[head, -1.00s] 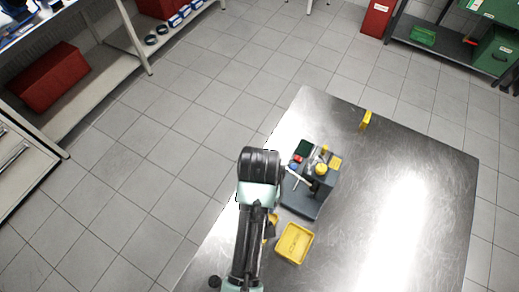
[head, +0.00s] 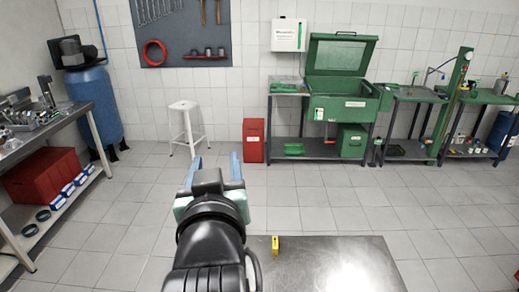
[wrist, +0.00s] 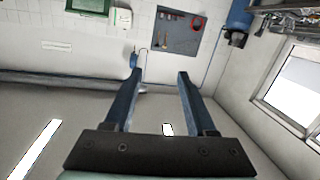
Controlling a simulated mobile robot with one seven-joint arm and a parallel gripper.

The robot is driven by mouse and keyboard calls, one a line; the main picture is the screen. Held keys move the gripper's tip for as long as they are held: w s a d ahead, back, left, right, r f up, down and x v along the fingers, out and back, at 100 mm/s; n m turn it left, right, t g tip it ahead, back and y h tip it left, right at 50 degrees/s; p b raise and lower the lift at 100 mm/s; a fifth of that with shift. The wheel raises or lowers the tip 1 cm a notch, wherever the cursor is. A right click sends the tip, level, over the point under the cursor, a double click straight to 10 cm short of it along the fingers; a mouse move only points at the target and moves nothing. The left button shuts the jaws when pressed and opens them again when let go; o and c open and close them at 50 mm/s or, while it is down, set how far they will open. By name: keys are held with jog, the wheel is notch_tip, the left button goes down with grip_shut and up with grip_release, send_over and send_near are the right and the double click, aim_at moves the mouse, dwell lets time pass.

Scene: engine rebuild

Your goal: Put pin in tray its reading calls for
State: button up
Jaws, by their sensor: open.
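My gripper (head: 215,162) is raised on the arm in the lower middle of the head view, its two blue fingers apart. The wrist view also shows my gripper (wrist: 160,74) open, with nothing between the fingers. I see no pin, no reading and no tray in the current frames. Only the far part of the steel table (head: 345,268) shows at the bottom of the head view. A small yellow object (head: 275,245) stands near its far edge, right of my arm; I cannot tell what it is.
A red bin (head: 253,141) and a green cabinet (head: 343,101) stand along the back wall. A white stool (head: 186,108) is beside a blue tank (head: 97,105). A bench with a red box (head: 42,175) is at left. The floor between is clear.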

jog(key=s+d+r+m+t, duration=0.1)
jog(key=s+d+r+t, duration=0.1)
jog(key=r, duration=0.6)
jog(key=s+d+r+t+h, duration=0.1)
jog(key=s+d+r+t, duration=0.1)
jog(key=s+r+t, duration=0.3)
jog(key=s+d+r+m+t+h, duration=0.1)
jog(key=s+d+r+t, duration=0.1)
jog(key=s+r, duration=0.5)
notch_tip(320, 180, up, 6)
jog(key=shift+s+d+r+m+t, duration=0.1)
jog(key=shift+s+d+m+t, duration=0.15)
jog(key=shift+t, duration=0.65)
jog(key=shift+w, duration=0.1)
notch_tip(320, 180, down, 8)
jog(key=b, duration=0.7)
jog(key=shift+b, duration=0.35)
